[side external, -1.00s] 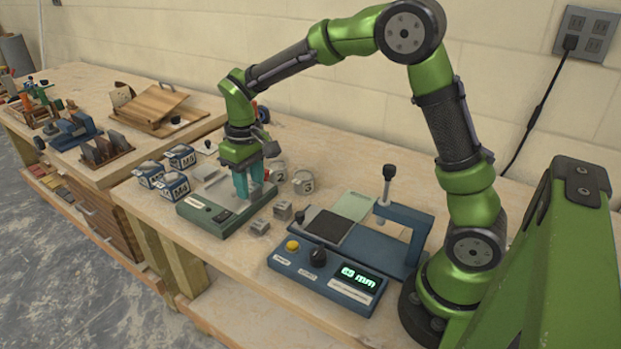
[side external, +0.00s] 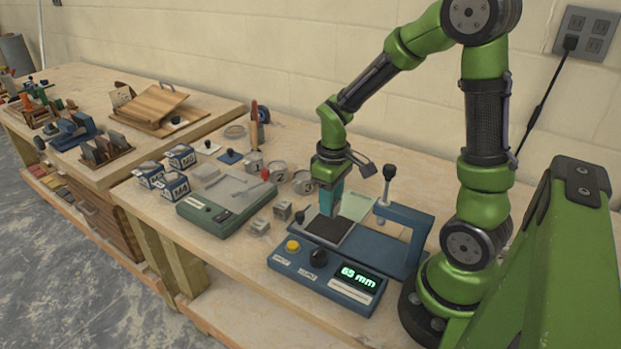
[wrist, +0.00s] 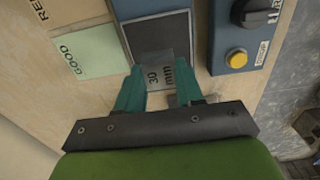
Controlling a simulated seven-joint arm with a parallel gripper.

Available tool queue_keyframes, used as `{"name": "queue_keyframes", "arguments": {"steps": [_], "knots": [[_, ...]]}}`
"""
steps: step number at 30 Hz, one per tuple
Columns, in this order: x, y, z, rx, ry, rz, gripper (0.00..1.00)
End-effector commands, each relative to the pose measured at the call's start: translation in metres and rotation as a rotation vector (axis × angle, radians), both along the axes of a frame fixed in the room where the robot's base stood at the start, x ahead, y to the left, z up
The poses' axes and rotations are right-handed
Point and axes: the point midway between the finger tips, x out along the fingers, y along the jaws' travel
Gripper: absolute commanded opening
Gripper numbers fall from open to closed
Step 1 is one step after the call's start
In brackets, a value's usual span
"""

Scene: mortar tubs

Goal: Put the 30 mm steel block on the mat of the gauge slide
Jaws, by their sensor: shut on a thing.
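My gripper (side external: 329,208) points down at the back edge of the dark mat (side external: 327,231) of the blue gauge slide (side external: 408,262). In the wrist view, my gripper (wrist: 160,82) is shut on the grey steel block (wrist: 154,62), which is marked "30 mm". The block overlaps the near edge of the dark mat (wrist: 150,32) there. I cannot tell whether it touches the mat or hangs above it. In the side view the block is hard to make out at the fingers.
The gauge's lit display (side external: 359,275) seems to read 65 mm. Its clamp arm (side external: 404,213) and black-knobbed post stand right of the mat. A green GOOD card (wrist: 86,50) lies beside the slide. A green scale (side external: 226,205) and small grey blocks (side external: 260,227) stand left.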

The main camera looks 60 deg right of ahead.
Motion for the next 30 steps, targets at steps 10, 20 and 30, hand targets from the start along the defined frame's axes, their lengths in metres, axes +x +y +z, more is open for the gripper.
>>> {"name": "queue_keyframes", "arguments": {"steps": [10, 20, 30], "knots": [[0.0, 0.0, -0.039, 0.001, 0.0, -0.001, 0.0], [0.0, 0.0, -0.041, 0.0, -0.001, -0.001, 0.0], [0.0, 0.0, -0.042, 0.0, -0.001, -0.001, 0.62]]}}
